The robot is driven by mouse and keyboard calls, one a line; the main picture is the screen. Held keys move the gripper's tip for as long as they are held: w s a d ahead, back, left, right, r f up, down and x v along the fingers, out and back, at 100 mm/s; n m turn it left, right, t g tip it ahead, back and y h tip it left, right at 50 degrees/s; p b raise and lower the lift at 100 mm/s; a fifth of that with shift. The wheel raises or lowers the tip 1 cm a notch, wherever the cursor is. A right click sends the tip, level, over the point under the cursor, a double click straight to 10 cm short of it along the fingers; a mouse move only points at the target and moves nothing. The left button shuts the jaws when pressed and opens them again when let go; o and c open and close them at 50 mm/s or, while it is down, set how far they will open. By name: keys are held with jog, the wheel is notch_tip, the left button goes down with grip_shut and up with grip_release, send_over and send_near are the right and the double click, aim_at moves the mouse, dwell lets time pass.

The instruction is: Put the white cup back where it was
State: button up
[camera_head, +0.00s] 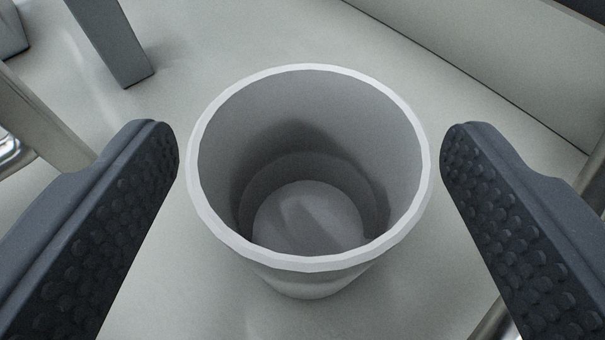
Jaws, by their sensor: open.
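The white cup (308,259) stands upright in the middle of the head camera view, on a pale grey surface. I look down into it, and it is empty apart from shadow. My gripper (309,150) is open, with one dark, studded finger on each side of the cup. The left fingertip is close to the cup's rim with a narrow gap. The right fingertip is also just clear of the rim.
The pale surface (150,290) is bare around the cup. A dark grey post or leg (108,42) stands at the upper left. A raised pale edge or wall (500,50) runs diagonally across the upper right. Part of a dark object (10,32) shows in the top left corner.

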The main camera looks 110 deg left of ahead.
jog(key=v, duration=1.2)
